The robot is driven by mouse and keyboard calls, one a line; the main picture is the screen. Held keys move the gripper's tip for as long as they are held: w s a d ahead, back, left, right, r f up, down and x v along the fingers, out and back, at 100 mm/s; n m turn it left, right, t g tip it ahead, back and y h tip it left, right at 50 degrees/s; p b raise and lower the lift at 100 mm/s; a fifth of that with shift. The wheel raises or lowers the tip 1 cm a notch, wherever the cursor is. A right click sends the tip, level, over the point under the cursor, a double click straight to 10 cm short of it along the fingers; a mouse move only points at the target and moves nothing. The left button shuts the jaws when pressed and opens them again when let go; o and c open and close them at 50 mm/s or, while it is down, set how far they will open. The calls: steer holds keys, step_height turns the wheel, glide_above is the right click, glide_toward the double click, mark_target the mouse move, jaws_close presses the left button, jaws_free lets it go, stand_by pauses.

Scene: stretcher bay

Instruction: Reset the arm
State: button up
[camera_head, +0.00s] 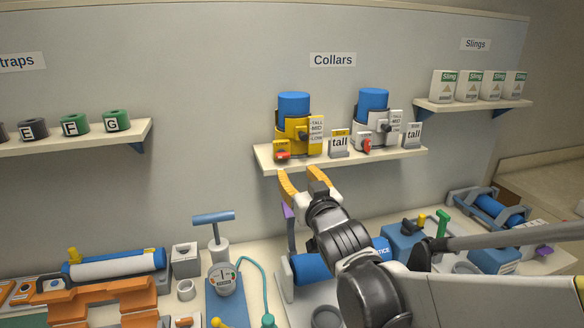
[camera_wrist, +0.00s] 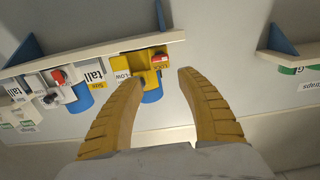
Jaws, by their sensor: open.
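My gripper (camera_head: 303,182) is open, its two yellow fingers apart with nothing between them. In the head view it is raised just below the front edge of the collar shelf (camera_head: 345,160), at its left part. In the wrist view my gripper (camera_wrist: 158,80) points toward the wall, and the yellow collar unit (camera_wrist: 145,68) shows beyond the fingertips, apart from them. In the head view the yellow collar unit (camera_head: 291,128) stands upright on the shelf with a blue cylinder on top. My arm reaches in from the lower right.
A white collar unit (camera_head: 370,125) and "tall" cards (camera_head: 339,143) share the shelf. The strap shelf (camera_head: 90,138) is at left, the sling shelf (camera_head: 475,105) at right. Below, the counter holds a blue roll (camera_head: 312,267), a gauge (camera_head: 222,279) and orange parts (camera_head: 95,300). The wall between the shelves is clear.

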steer(key=shift+d+f, duration=0.1)
steer(key=s+d+f+m+g+h+b, duration=0.3)
steer(key=s+d+f+g+h+b, duration=0.25)
steer(key=s+d+f, duration=0.8)
steer(key=s+d+f+g+b, duration=0.1)
steer(key=s+d+f+g, duration=0.1)
steer(key=s+f, duration=0.3)
steer(key=s+d+f+g+b, duration=0.2)
steer(key=s+f, duration=0.3)
steer(key=s, duration=0.4)
steer(key=shift+g, duration=0.45)
